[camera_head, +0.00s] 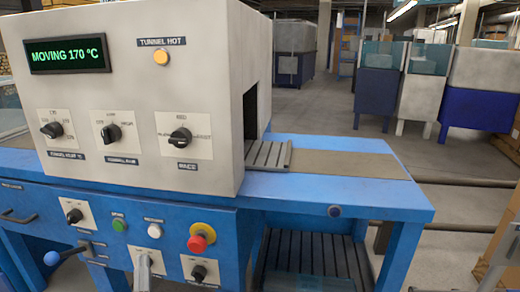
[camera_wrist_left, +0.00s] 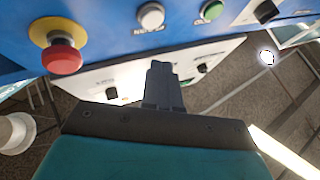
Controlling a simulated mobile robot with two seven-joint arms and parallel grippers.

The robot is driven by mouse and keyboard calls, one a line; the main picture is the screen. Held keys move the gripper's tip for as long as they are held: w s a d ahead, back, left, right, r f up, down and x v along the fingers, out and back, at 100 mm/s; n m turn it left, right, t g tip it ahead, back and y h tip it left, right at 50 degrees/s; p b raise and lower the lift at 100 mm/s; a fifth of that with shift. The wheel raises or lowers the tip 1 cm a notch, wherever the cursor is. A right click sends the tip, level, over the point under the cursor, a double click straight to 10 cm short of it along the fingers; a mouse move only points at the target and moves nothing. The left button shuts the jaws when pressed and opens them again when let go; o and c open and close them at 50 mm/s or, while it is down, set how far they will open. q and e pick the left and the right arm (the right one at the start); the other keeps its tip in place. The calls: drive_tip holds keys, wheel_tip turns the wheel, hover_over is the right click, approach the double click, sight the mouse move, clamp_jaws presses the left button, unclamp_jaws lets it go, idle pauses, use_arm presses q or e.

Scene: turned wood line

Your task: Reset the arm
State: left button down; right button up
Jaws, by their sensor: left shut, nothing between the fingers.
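My right gripper is in neither view.
The shrink tunnel (camera_head: 150,90) reads "MOVING 170 °C". The red stop button (camera_head: 201,237), green button (camera_head: 119,225) and blue-knobbed lever (camera_head: 52,258) are near my gripper. A blue conveyor table (camera_head: 400,200) extends right. Open floor (camera_head: 325,125) lies behind.

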use_arm(q)
drive_tip(key=s+d+f+m+g+h, duration=0.7)
drive_tip(key=s+d+f+g+h, duration=0.4)
drive_tip(key=s+d+f+h, duration=0.15)
drive_tip(key=s+a+r+g+y+p, duration=0.1)
drive_tip(key=s+a+r+y+p, duration=0.1)
drive_tip(key=r+p, duration=0.8)
drive_tip(key=s+p, duration=0.1)
drive_tip(key=p, duration=0.4)
drive_tip(key=shift+a+r+n+p, duration=0.15)
drive_tip(key=shift+r+n+p, duration=0.15)
drive_tip(key=shift+p, duration=0.1)
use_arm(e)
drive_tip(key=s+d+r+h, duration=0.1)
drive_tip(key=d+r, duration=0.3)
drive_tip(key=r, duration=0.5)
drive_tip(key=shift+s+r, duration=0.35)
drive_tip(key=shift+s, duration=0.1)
use_arm(q)
drive_tip(key=shift+s, duration=0.1)
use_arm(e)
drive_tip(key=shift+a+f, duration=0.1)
use_arm(q)
drive_tip(key=shift+a, duration=0.1)
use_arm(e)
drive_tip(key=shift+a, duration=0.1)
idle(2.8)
